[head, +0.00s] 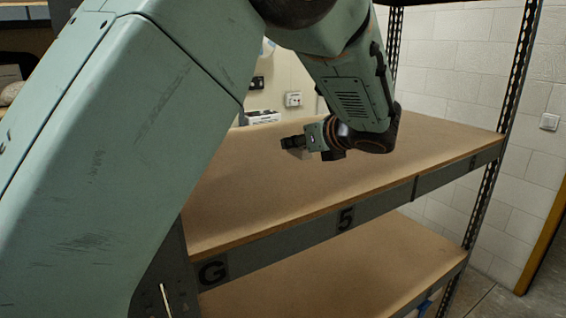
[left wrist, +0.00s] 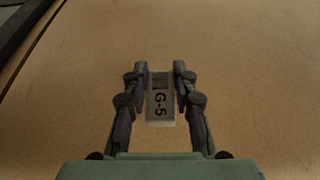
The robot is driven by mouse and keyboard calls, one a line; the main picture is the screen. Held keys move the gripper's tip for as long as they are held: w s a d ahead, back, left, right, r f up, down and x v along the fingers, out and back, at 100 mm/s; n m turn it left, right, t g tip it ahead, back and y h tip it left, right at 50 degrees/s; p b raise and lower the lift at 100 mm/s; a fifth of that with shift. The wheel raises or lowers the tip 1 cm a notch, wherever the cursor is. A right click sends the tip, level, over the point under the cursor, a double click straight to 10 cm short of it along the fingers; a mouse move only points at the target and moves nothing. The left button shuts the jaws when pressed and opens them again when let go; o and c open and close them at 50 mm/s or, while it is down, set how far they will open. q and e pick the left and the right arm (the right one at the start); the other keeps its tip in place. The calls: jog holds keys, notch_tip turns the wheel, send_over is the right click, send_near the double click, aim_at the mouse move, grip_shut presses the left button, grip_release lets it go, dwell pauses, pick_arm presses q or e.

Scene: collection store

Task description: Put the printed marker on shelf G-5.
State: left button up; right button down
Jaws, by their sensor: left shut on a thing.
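The printed marker (left wrist: 161,108) is a small pale block with "G-5" and a dark square code on its face. In the left wrist view it sits between the two fingers of my left gripper (left wrist: 160,75), which is shut on it. In the head view my left gripper (head: 296,143) is over the bare board of shelf G-5 (head: 300,190), whose front edge carries "G" and "5". The marker is hard to make out there. I cannot tell whether it touches the board. My right gripper is not in view.
The shelf board around my left gripper is clear. A black perforated rack post (head: 492,180) stands at the right, and a lower shelf (head: 350,270) lies beneath. A small white box (head: 263,117) shows behind the board's far edge. My large arm link covers the left side.

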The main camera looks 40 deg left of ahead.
aim_at(296, 181)
pick_arm(q)
jog(key=shift+d+f, duration=0.25)
jog(key=shift+f, duration=0.85)
jog(key=f, duration=0.2)
jog(key=a+f, duration=0.1)
jog(key=f, duration=0.1)
jog(key=shift+s+p, duration=0.15)
jog(key=shift+p, duration=0.15)
jog(key=shift+d+f, duration=0.1)
jog(key=shift+d, duration=0.25)
jog(key=shift+f, duration=0.15)
jog(key=o, duration=1)
jog(key=shift+a, duration=0.2)
jog(key=shift+o, duration=0.2)
jog(key=shift+d, duration=0.1)
jog(key=shift+d, duration=0.1)
jog(key=shift+r, duration=0.25)
